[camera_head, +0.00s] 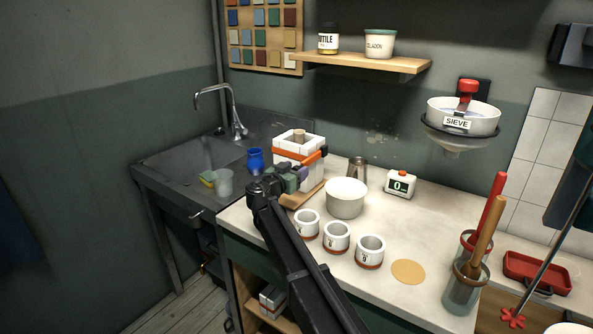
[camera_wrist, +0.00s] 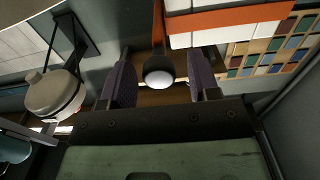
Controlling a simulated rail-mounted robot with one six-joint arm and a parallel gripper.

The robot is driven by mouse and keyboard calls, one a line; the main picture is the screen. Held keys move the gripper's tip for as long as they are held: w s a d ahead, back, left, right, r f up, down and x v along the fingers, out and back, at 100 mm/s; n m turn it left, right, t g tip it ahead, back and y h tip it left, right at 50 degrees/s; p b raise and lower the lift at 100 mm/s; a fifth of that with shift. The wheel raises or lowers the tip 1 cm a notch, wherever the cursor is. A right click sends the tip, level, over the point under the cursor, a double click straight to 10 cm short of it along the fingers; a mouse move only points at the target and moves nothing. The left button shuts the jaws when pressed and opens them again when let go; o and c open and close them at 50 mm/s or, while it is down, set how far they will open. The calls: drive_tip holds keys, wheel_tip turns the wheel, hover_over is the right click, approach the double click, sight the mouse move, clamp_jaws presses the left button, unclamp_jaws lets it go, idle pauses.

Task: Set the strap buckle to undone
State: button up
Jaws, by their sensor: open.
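The white plaster mould (camera_head: 296,143) stands on a wooden board at the back of the worktop, with an orange strap (camera_head: 287,155) around it. An orange lever of the strap buckle (camera_head: 314,157) sticks out at the mould's front right corner. In the wrist view the strap (camera_wrist: 230,28) crosses the white mould, and the buckle lever's dark, grey-tipped end (camera_wrist: 158,72) points toward the camera. My gripper (camera_head: 294,180) is just in front of the mould. It is open, its purple-padded fingers (camera_wrist: 160,85) on either side of the lever end, with gaps showing.
A white bowl (camera_head: 346,197), several white cups (camera_head: 337,236) and a small timer (camera_head: 401,184) stand to the right of my gripper. A blue jar (camera_head: 255,160) and a clear cup (camera_head: 223,182) are at the left by the sink (camera_head: 187,160). A sieve (camera_head: 462,117) hangs on the wall.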

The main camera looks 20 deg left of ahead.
drive_tip(key=v, duration=1)
drive_tip(key=shift+d, duration=0.15)
